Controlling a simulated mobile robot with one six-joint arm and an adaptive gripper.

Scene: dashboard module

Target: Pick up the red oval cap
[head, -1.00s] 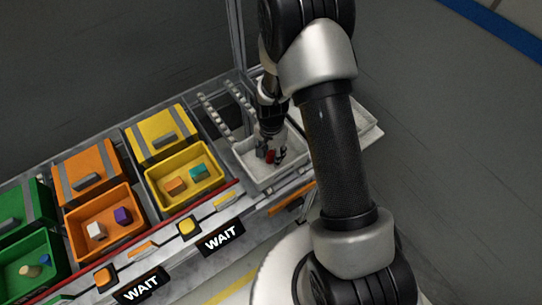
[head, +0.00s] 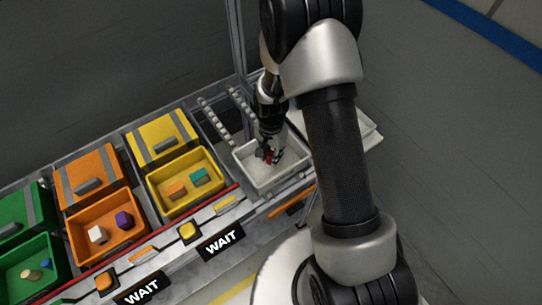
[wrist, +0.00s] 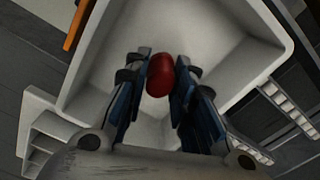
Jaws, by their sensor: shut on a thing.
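The red oval cap (wrist: 160,76) sits between the two fingertips of my gripper (wrist: 160,80) in the wrist view, and the fingers are shut on it. In the head view my gripper (head: 268,156) points down inside the white tray (head: 262,187), and only a small red part of the cap (head: 268,157) shows between the fingers. I cannot tell whether the cap touches the tray floor. The tray walls surround the gripper in the wrist view.
A yellow bin (head: 157,199) with an orange and a teal block stands left of the tray. An orange bin (head: 79,233) and a green bin (head: 12,286) are further left. A second white tray (head: 362,126) lies behind my arm. Metal rollers (head: 241,105) and an upright post stand behind the tray.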

